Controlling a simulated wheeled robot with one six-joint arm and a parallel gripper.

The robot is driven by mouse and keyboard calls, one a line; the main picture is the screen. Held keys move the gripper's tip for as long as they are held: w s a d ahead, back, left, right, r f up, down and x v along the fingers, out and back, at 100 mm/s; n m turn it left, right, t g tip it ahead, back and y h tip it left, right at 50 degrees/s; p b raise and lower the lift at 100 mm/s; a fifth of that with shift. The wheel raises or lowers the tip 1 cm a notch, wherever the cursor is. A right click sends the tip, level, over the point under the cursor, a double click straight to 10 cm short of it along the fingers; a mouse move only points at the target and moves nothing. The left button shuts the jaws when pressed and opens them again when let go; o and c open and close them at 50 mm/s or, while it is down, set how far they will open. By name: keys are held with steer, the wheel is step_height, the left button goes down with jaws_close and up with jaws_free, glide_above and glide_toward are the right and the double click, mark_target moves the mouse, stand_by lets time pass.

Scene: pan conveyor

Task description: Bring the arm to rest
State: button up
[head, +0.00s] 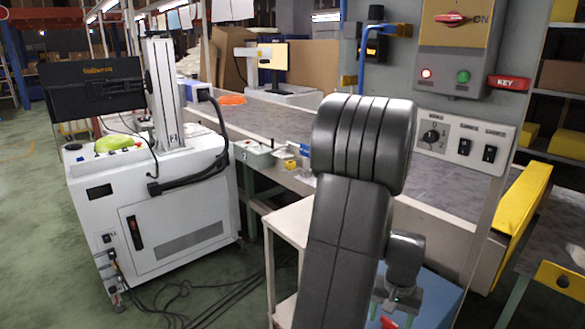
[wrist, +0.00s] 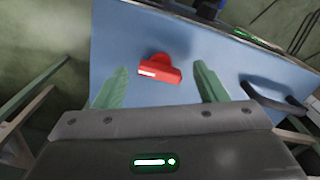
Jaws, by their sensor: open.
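My gripper (wrist: 161,69) is open, with its two green fingers spread apart in the wrist view. A red piece with a white label (wrist: 160,69) lies on a blue surface (wrist: 135,35), seen between the fingers; I cannot tell how far below them it is. Nothing is seen held. In the head view my arm rises in front and bends down to the right, and my gripper (head: 398,300) hangs low over the blue surface (head: 440,300), partly cut off by the frame's bottom edge.
A grey panel (head: 400,75) with a red switch, lamps and a red KEY tag (head: 508,82) stands behind my arm. The conveyor (head: 285,120) runs behind. A white machine cabinet (head: 175,220) is at left, with cables on the floor. A yellow guard (head: 522,210) is at right.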

steer(key=n, duration=0.3)
steer(key=shift+n+b, duration=0.4)
steer(key=n+b, duration=0.1)
steer(key=n, duration=0.2)
steer(key=shift+n, duration=0.4)
steer(key=shift+n+b, duration=1)
steer(key=shift+n, duration=1.9)
steer(key=shift+r, duration=0.15)
